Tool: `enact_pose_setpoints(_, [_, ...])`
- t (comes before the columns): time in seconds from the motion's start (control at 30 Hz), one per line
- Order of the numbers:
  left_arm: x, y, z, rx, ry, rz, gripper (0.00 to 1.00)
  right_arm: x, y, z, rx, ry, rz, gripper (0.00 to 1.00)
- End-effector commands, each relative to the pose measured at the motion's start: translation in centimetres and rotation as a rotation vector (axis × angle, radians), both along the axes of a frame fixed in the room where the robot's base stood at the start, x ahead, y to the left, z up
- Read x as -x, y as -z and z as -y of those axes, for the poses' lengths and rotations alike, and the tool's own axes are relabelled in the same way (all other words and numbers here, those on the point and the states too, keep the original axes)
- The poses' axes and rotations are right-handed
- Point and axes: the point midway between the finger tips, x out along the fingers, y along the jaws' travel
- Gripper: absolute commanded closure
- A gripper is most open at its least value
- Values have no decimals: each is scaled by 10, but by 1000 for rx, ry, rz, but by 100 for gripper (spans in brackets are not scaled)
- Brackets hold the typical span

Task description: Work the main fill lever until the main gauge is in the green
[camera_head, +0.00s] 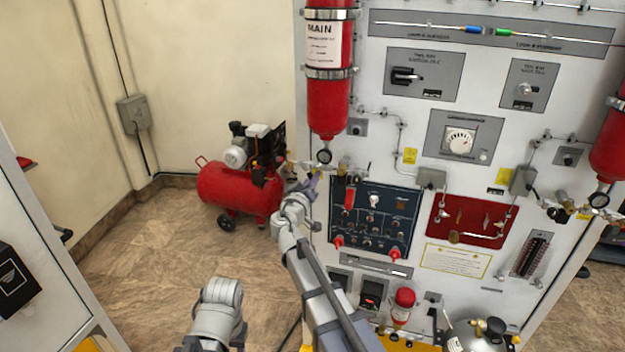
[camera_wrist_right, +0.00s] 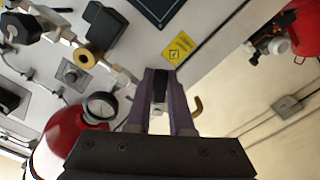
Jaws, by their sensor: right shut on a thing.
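The red main cylinder (camera_head: 328,100), labelled MAIN, is strapped to the panel's upper left. The small round main gauge (camera_head: 324,155) hangs under it; its needle and colours are too small to read. My right gripper (camera_head: 311,182) is just below and left of the gauge. In the right wrist view its purple fingers (camera_wrist_right: 158,88) are shut on the main fill lever, whose dark part (camera_wrist_right: 159,84) shows between them. The gauge (camera_wrist_right: 101,106) and red cylinder (camera_wrist_right: 62,135) also show there, left of the fingers. My left gripper is out of sight; only part of that arm shows.
A red compressor (camera_head: 240,185) stands on the floor behind, left of my right arm. A blue switch panel (camera_head: 374,220) and a red valve panel (camera_head: 470,220) lie to the right. Piping and valve fittings (camera_wrist_right: 95,62) crowd beside the fingers. Floor at left is clear.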

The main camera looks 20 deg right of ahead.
Motion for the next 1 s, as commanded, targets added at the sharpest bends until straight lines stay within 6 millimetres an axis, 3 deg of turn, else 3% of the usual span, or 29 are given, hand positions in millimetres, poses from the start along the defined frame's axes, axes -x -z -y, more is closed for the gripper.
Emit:
enact_pose_setpoints(0.17, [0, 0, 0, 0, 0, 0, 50, 0, 0, 0, -1, -1, 1, 100])
enact_pose_setpoints(0.2, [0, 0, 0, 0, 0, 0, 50, 0, 0, 0, -1, -1, 1, 76])
enact_pose_setpoints(0.43, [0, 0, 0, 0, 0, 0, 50, 0, 0, 0, -2, -1, 1, 50])
enact_pose_setpoints(0.73, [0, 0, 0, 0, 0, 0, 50, 3, 0, -2, -2, -1, 1, 50])
enact_pose_setpoints(1.0, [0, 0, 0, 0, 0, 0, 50, 38, 0, -25, -2, -4, 1, 50])
